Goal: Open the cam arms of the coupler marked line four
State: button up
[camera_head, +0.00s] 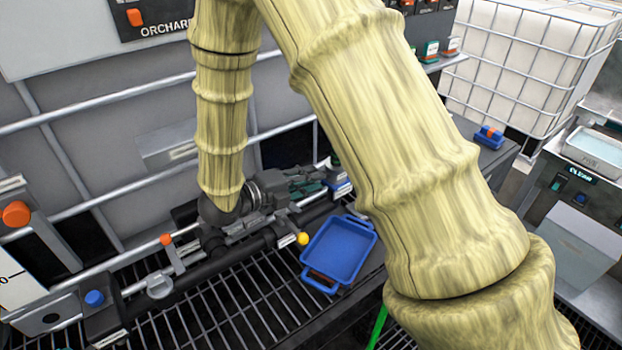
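My gripper (312,184) is dark and reaches to the right from the end of my arm, over the back of the pipe manifold. Its fingers blend with dark and teal parts there, so I cannot tell whether they are open or touching anything. A dark pipe manifold (218,262) runs below it, with a clear round fitting (160,285), an orange-knobbed lever (166,240) and a yellow knob (302,239). I can read no line-four mark, and the cam arms cannot be made out. My arm and gripper hide part of the manifold.
A blue tray (312,266) lies right of the manifold, by a black slatted grating (225,320). A blue knob (95,298) is at lower left. A caged white tank (530,50) stands at upper right. A blue-and-orange item (489,136) sits on a dark ledge.

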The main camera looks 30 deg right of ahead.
jog(key=w+v, duration=0.1)
jog(key=v, duration=1)
jog(key=shift+s+a, duration=0.2)
jog(key=shift+s, duration=0.25)
jog(key=shift+s, duration=0.1)
